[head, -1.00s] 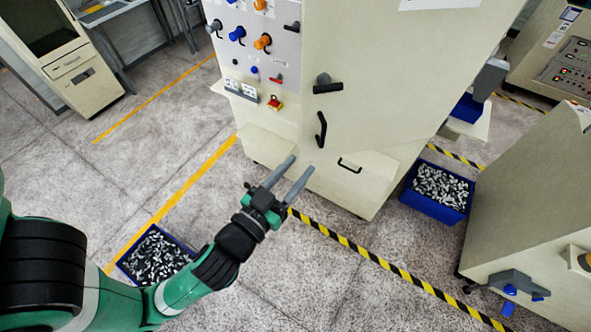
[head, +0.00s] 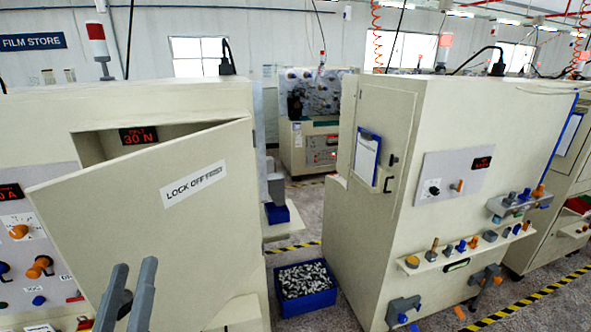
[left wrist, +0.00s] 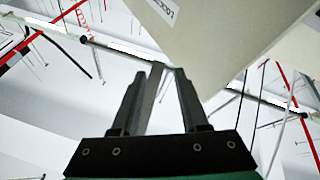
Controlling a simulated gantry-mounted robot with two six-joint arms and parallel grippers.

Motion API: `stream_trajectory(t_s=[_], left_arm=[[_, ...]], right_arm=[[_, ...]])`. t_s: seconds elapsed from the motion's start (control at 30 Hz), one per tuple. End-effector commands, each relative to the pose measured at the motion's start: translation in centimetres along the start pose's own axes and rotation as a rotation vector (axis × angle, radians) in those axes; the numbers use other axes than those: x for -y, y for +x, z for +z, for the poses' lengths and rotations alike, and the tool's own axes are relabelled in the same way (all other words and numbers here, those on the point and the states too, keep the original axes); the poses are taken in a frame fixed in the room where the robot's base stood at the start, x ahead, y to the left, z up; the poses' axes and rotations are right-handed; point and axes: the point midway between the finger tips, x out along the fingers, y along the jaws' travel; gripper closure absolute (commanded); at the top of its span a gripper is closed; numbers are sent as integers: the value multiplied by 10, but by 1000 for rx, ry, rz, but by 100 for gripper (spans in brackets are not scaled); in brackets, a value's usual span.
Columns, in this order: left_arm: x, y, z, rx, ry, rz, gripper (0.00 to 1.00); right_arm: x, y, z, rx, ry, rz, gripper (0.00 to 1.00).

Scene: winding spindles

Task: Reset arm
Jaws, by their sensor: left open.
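My left gripper (head: 132,264) shows at the lower left of the head view. Its two grey fingers point up, apart and with nothing between them. They appear in front of the lower left part of a cream door (head: 185,200) with a "LOCK OFF" label; the gap in depth is unclear. In the left wrist view the gripper (left wrist: 168,68) is open and empty, with the ceiling behind it and a labelled cream panel (left wrist: 215,40) above. My right gripper is in neither view.
The door stands ajar on the left machine, a "30 N" display (head: 139,134) above it. A blue bin of small parts (head: 304,288) sits on the floor between machines. The right machine (head: 400,180) carries a clipboard (head: 366,157) and a parts shelf (head: 468,246).

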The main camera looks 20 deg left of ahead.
Motion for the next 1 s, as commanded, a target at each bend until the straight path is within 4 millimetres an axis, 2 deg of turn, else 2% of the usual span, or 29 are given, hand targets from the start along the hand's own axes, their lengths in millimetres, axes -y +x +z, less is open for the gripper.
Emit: stream_trajectory(t_s=[0.03,0.1,0.2,0.3,0.33,0.43,0.67,0.9,1.0], left_arm=[[-23,21,-43,-68,-46,48,56],[-53,39,-90,-142,-89,128,56],[-90,52,-149,-236,-116,247,56],[-123,52,-189,-304,-102,364,56],[-132,50,-194,-314,-87,401,56],[-150,45,-184,-303,-16,476,56],[-150,44,-184,-316,40,473,57],[-150,44,-183,-315,39,472,100],[-150,44,-183,-315,39,471,100]], right_arm=[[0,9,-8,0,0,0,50],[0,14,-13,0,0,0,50],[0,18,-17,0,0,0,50],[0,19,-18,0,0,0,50],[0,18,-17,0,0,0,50],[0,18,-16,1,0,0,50],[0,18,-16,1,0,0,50],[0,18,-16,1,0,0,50],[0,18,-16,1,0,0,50]])
